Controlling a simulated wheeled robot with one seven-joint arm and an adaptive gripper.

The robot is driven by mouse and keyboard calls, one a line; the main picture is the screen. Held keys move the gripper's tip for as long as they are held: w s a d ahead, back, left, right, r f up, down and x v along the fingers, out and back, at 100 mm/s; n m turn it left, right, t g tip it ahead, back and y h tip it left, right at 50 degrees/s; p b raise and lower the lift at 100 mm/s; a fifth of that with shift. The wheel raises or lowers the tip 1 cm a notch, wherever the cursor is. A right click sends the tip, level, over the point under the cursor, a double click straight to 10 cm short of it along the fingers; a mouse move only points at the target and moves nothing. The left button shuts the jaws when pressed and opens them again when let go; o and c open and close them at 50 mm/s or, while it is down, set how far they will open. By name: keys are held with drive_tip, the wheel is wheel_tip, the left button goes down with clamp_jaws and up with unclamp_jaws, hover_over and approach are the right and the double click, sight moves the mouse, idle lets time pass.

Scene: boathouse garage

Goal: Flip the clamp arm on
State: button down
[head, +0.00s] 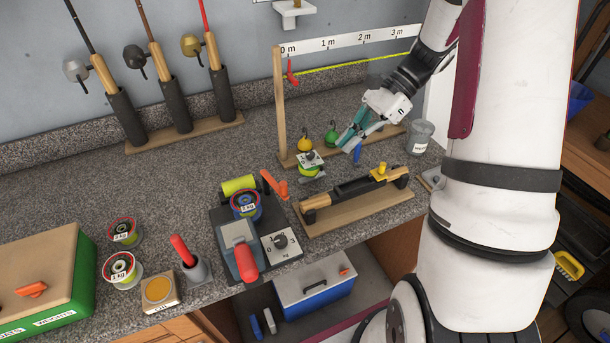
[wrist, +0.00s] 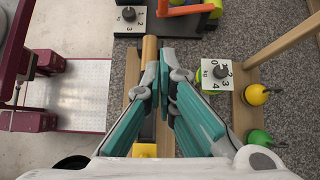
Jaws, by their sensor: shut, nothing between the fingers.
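My gripper (head: 351,142), with teal fingers, is shut and empty above the counter, over the area behind the wooden rod rack. In the wrist view its fingertips (wrist: 166,68) point toward the tan end of the rod handle (wrist: 149,48). An orange lever arm (head: 274,185) stands tilted at the back right of the dark spooling station (head: 222,215); it also shows at the top of the wrist view (wrist: 190,9). A grey lever with a red end (head: 246,262) is at the station's front. I cannot tell which lever is the clamp arm.
The wooden rack (head: 355,210) holds a dark rod handle with a yellow piece (head: 380,171). A dial scale (head: 310,158), yellow ball (head: 305,144) and green ball (head: 331,135) are near my gripper. A wooden post (head: 280,105) rises behind. The counter left of the station is partly clear.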

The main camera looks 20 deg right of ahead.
drive_tip(key=shift+d+f, duration=0.1)
idle(0.3)
drive_tip(key=p+x, duration=0.1)
drive_tip(key=x, duration=0.3)
drive_tip(key=a+r+p+x, duration=0.1)
drive_tip(key=x, duration=0.3)
drive_tip(key=p+x, duration=0.1)
drive_tip(key=x, duration=0.3)
drive_tip(key=shift+a+r, duration=0.3)
drive_tip(key=shift+a+f, duration=0.1)
drive_tip(key=shift+a, duration=0.45)
